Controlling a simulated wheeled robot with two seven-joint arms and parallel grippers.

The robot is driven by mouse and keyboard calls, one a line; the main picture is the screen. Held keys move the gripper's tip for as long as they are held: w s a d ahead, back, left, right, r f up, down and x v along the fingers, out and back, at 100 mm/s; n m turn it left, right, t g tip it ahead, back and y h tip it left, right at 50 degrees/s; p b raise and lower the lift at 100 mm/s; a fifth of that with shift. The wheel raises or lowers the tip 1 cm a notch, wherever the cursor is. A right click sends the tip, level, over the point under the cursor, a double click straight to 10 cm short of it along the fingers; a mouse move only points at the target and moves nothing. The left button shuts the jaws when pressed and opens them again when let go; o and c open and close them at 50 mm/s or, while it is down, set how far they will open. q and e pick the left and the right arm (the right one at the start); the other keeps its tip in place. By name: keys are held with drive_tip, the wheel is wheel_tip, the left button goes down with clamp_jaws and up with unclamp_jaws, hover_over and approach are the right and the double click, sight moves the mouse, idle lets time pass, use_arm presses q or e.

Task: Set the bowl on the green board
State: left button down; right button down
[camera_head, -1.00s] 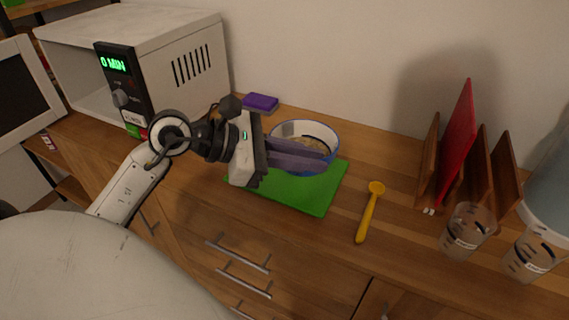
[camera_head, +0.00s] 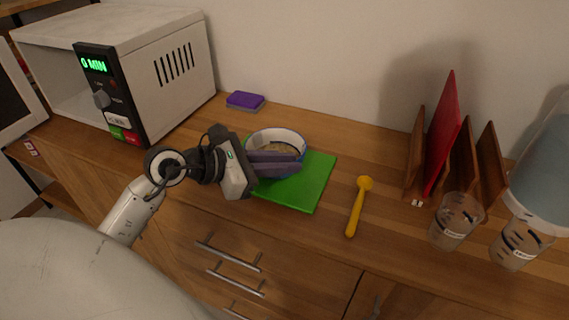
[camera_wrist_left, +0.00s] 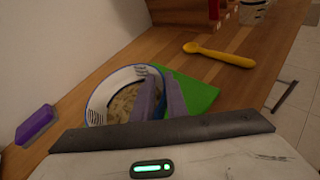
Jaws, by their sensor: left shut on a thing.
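A white bowl with a blue rim (camera_head: 290,137) stands over the back left part of the green board (camera_head: 313,187), with pale bits of food in it. It also shows in the left wrist view (camera_wrist_left: 101,91), beside the green board (camera_wrist_left: 197,94). My left gripper (camera_head: 285,163) is shut on the bowl's near wall, with one purple-grey finger inside the rim. The fingers hide part of the bowl's near side. I cannot tell whether the bowl's base touches the board. My right gripper is not in view.
A yellow spoon (camera_head: 357,207) lies right of the board. A purple sponge (camera_head: 245,100) lies behind the bowl. A microwave (camera_head: 180,85) stands at the left. A wooden rack with a red board (camera_head: 443,133) and clear cups (camera_head: 456,221) stand at the right.

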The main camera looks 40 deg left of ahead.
use_arm(q)
drive_tip(key=shift+f, duration=0.1)
drive_tip(key=c, duration=1.7)
unclamp_jaws()
drive_tip(key=shift+c, duration=0.2)
drive_tip(key=v, duration=1.2)
drive_tip(key=shift+b, duration=0.4)
